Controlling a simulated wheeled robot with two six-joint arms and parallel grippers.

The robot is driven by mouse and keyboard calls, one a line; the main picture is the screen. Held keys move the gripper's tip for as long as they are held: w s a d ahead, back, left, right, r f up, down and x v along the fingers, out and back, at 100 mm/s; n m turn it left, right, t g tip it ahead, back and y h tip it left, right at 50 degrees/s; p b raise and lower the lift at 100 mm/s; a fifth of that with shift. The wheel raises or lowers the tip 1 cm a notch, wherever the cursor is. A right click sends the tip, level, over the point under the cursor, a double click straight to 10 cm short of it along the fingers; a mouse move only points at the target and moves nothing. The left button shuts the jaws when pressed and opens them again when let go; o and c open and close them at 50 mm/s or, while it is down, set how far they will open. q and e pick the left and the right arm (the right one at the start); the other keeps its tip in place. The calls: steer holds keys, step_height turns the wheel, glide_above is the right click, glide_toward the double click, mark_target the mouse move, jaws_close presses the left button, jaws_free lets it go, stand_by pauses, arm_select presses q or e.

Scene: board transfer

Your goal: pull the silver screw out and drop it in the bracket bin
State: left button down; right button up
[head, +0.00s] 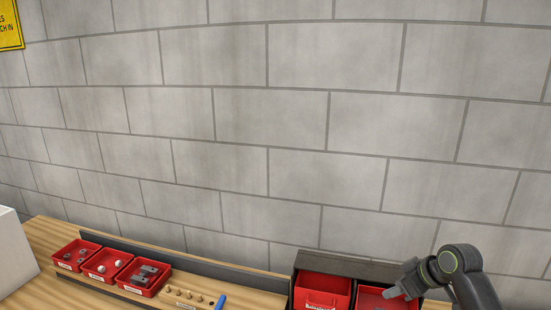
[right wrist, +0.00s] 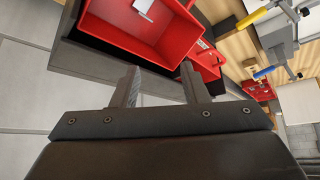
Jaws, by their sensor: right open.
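My right gripper (head: 392,292) is above the right-hand large red bin (head: 368,302) in the head view. In the right wrist view its two fingers (right wrist: 160,80) are apart with nothing between them, near the rim of a red bin (right wrist: 116,18) that holds a small pale piece (right wrist: 143,6). A small red bin (head: 146,287) with grey bracket-like pieces (head: 146,273) stands at the left of the bench; its label is too small to read. I cannot make out the silver screw in either view. My left gripper is not in view.
Two more small red bins (head: 68,264) (head: 98,274) hold small parts. A wooden strip (head: 172,297) with several brass pegs and a blue-handled item (head: 220,301) lie beside them. A dark holder (head: 345,263) surrounds the large bins. A grey fixture (right wrist: 280,40) shows in the wrist view.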

steer(key=b+v, duration=0.5)
steer(key=v, duration=1.2)
steer(key=shift+s+d+r, duration=0.1)
steer(key=shift+s+d, duration=0.05)
